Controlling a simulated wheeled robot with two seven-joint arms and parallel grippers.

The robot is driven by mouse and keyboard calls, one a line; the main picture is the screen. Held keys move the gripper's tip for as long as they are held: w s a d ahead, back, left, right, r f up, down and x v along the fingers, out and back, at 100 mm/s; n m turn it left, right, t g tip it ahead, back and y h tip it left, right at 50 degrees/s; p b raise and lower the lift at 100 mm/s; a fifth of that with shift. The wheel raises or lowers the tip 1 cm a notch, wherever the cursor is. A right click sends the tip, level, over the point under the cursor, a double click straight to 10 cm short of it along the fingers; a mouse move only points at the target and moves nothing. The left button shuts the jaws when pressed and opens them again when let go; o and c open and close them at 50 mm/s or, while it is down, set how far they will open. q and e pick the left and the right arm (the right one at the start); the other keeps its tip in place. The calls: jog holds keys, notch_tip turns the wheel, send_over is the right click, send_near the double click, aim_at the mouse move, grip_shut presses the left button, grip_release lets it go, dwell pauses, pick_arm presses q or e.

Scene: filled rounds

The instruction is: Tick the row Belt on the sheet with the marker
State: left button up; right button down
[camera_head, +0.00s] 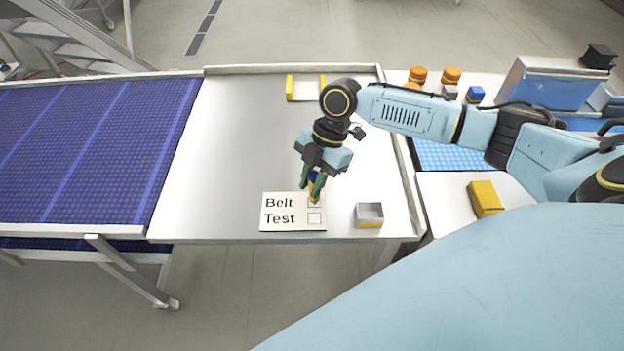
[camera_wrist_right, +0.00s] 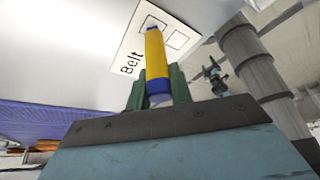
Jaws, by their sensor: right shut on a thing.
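The white sheet (camera_head: 285,222) lies at the front of the metal table, with the rows Belt and Test and a square box beside each. My right gripper (camera_head: 316,184) is above the sheet's Belt row, shut on the marker. The marker (camera_wrist_right: 156,58) is yellow with a blue end, and its far end points at the sheet by the Belt box (camera_wrist_right: 151,24). The Test box (camera_head: 314,218) looks empty. Whether the tip touches the paper, and any mark in the Belt box, I cannot tell. My left gripper is not in view.
A yellow-sided holder (camera_head: 305,90) is at the table's back. A blue conveyor (camera_head: 90,150) adjoins the left. A yellow block (camera_head: 485,199) and orange pieces (camera_head: 450,76) are to the right. The table's left middle is clear.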

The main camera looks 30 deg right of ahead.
jog(key=shift+f, duration=0.3)
jog(key=shift+s+f, duration=0.1)
jog(key=shift+f, duration=0.05)
dwell(1.6)
notch_tip(320, 180, up, 7)
jog(key=p, duration=0.7)
dwell(0.6)
